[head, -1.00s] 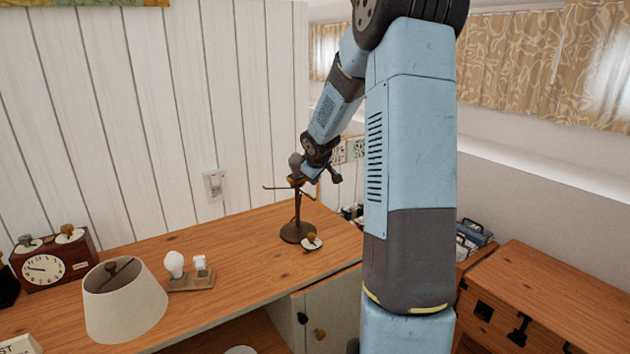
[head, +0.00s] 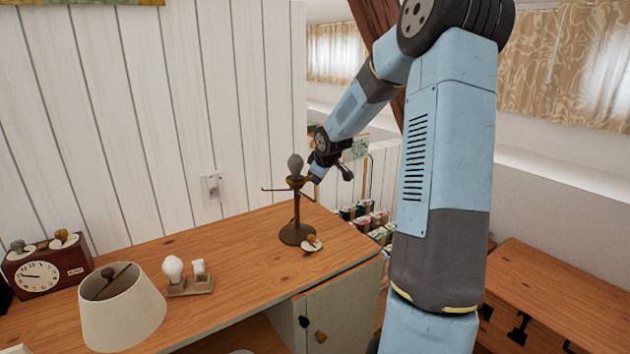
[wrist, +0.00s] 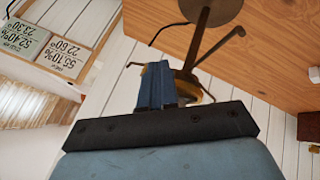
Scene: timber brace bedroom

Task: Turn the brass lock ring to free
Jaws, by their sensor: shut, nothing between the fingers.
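The lamp stand (head: 296,234) stands upright near the desk's far right edge, with thin arms near its top and a dark grey bulb (head: 295,164) above. The brass lock ring (head: 292,181) appears as a small brass-coloured part just under the bulb; its turn position cannot be read. My gripper (head: 316,177) is shut and empty, close to the right side of the ring. In the wrist view, my gripper's blue fingers (wrist: 154,86) are together in front of the stand's top and partly hide it. The stand's stem (wrist: 201,38) rises behind them. Whether they touch the ring cannot be told.
A cream lampshade (head: 122,312), a white bulb on a small holder (head: 190,287) and a wooden clock (head: 45,275) are on the desk's left. A small brass-knobbed item (head: 312,246) lies beside the stand's base. The desk's middle (head: 240,250) is clear.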

